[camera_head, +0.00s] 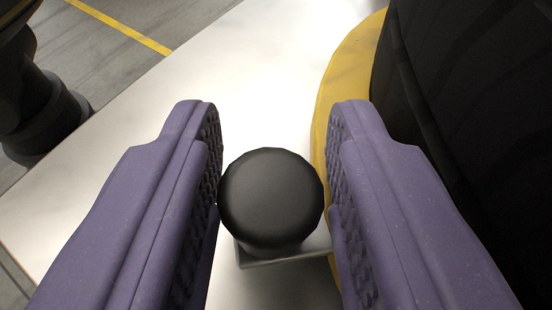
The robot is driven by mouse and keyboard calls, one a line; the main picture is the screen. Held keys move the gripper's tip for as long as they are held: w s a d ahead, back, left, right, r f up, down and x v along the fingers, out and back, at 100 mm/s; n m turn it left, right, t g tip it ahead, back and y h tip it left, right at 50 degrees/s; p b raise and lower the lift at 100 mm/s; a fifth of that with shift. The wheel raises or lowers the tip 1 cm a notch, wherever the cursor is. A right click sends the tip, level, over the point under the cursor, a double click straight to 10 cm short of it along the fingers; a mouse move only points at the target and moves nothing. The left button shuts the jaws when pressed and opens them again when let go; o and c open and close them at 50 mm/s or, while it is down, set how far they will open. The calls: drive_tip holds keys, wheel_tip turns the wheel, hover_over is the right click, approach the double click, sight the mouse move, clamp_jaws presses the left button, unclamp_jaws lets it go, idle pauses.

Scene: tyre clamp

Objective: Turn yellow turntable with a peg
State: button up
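A black round-topped peg (270,197) stands upright between the two purple fingers of my gripper (272,180). The fingers are spread about as wide as the peg, one on each side. The left finger looks to meet the peg's edge, and the right finger is very close to it. I cannot tell if they press on it. The yellow turntable (347,75) shows as a curved rim right of the peg, partly hidden behind the right finger. The peg's lower part is hidden under its rounded top.
A large black tyre (470,90) fills the right side, over the yellow rim. A pale metal plate (265,60) spreads below and to the left. A small grey bracket (285,257) lies under the peg. Grey floor with a yellow line (118,25) lies beyond.

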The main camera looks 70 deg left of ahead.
drive_tip(key=p+v, duration=0.1)
drive_tip(key=v, duration=0.6)
drive_tip(key=shift+s+d+r, duration=0.15)
drive_tip(key=shift+d, duration=0.2)
